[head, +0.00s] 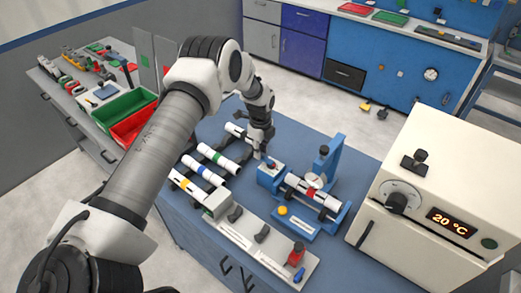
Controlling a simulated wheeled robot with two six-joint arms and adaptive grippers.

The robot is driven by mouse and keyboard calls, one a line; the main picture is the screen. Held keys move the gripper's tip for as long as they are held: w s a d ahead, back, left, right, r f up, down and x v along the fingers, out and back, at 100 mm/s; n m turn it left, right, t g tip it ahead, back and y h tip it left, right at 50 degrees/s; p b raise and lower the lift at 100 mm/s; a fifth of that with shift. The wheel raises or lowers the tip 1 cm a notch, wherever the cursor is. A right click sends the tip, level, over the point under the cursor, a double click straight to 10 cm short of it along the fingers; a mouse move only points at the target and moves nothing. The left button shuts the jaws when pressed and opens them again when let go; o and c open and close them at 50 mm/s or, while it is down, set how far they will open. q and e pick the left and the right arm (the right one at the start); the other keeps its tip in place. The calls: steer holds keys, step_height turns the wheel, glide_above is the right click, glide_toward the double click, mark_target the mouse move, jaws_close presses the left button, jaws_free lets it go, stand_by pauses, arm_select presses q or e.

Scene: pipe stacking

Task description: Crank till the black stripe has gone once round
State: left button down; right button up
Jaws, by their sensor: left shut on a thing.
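My left gripper (264,154) reaches down from my left arm to the blue block (268,178) at the left end of a blue roller stand (333,168). It is shut on a small part there, most likely the crank handle, which its fingers mostly hide. A white pipe (297,184) with a red band (311,193) lies along the stand, to the right of the gripper. Dark marks show near the pipe's ends, but I cannot tell which one is the black stripe. My right gripper is not in view.
White pipes with green (218,157), blue (203,174) and yellow bands lie on a rack at left. A yellow button (282,210) sits in front of the stand. A white oven (430,205) stands at right, reading 20 °C. Red and green bins (133,122) stand behind my arm.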

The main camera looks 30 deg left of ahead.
arm_select(q)
steer(key=shift+s+f, duration=0.2)
steer(key=shift+s, duration=0.1)
steer(key=s+n, duration=0.1)
steer(key=n, duration=0.1)
steer(key=n+b, duration=0.1)
steer(key=n, duration=0.1)
steer(key=s+d+n, duration=0.1)
steer(key=n, duration=0.2)
steer(key=shift+s, duration=0.35)
steer(key=s+d+n, duration=0.2)
steer(key=n, duration=2.1)
glide_above(280, 178)
steer(key=s, duration=0.1)
steer(key=shift+s+a+b, duration=0.15)
steer(key=shift+a+b, duration=0.15)
steer(key=shift+b, duration=0.15)
steer(key=shift+w+d+n+b, duration=0.2)
steer(key=shift+w+n, duration=0.15)
steer(key=shift+n, duration=0.5)
steer(key=shift+w+d+n+b, duration=0.15)
steer(key=shift+w+n, duration=0.15)
steer(key=shift+n, duration=0.55)
